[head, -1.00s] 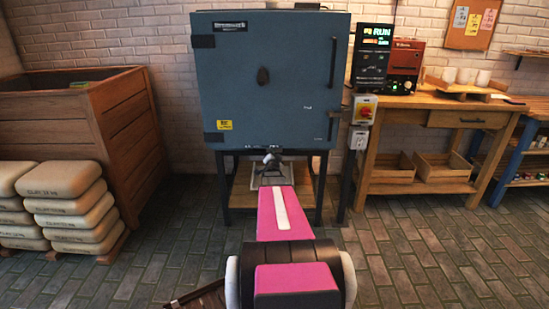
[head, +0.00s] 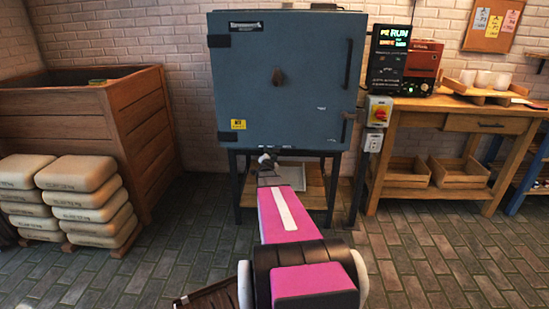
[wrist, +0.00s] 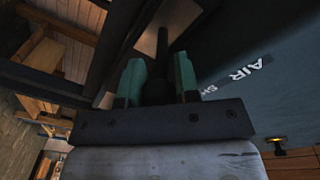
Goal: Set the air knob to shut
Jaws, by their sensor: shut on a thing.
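The blue-grey kiln (head: 310,100) stands against the brick wall in the head view. My gripper (head: 266,160) is just below the kiln's lower edge, left of its middle. In the wrist view, the two green fingers of my gripper (wrist: 158,78) are shut on the dark air knob (wrist: 156,90), which sits between them. A dark rod runs up behind it. The white AIR label (wrist: 250,73) is on the kiln's surface to the right, its second word cut to "SH". The knob is too small and hidden in the head view to tell its setting.
The kiln's dark stand and low shelf (head: 228,190) are around my arm. A wooden bin (head: 60,125) and stacked sacks (head: 85,190) are at left.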

